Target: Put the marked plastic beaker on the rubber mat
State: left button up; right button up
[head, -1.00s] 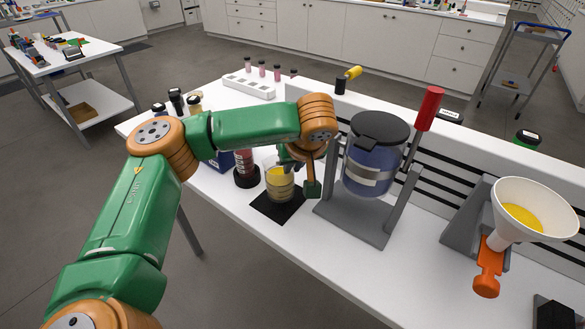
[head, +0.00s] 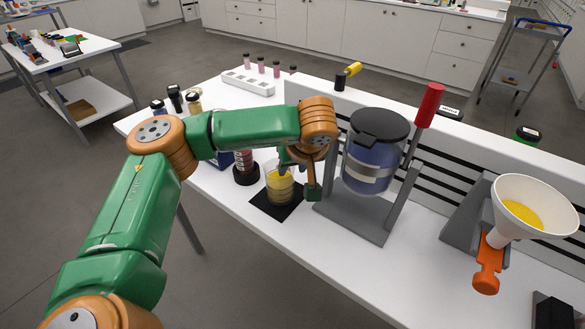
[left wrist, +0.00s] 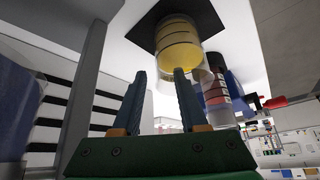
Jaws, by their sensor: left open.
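The plastic beaker (head: 280,187), clear with yellow contents and dark lines around it, stands upright on the black rubber mat (head: 262,208). In the left wrist view, which looks inverted, the beaker (left wrist: 181,42) meets the mat (left wrist: 207,14) at the top. My left gripper (left wrist: 161,73) is open, with its two fingers pointing toward the beaker and a gap between them. In the head view it is at the beaker's right side, partly hidden by my arm. I cannot tell whether a finger touches the beaker. My right gripper is not in view.
A dark-based red jar (head: 245,170) stands close left of the mat. A grey stand (head: 355,222) with a blue lidded container (head: 375,160) is close right. A white funnel (head: 535,205) with yellow powder stands farther right. The front table strip between is clear.

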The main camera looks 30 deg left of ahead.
pick_arm(q)
jog(key=v, duration=1.1)
jog(key=shift+s+f, duration=0.1)
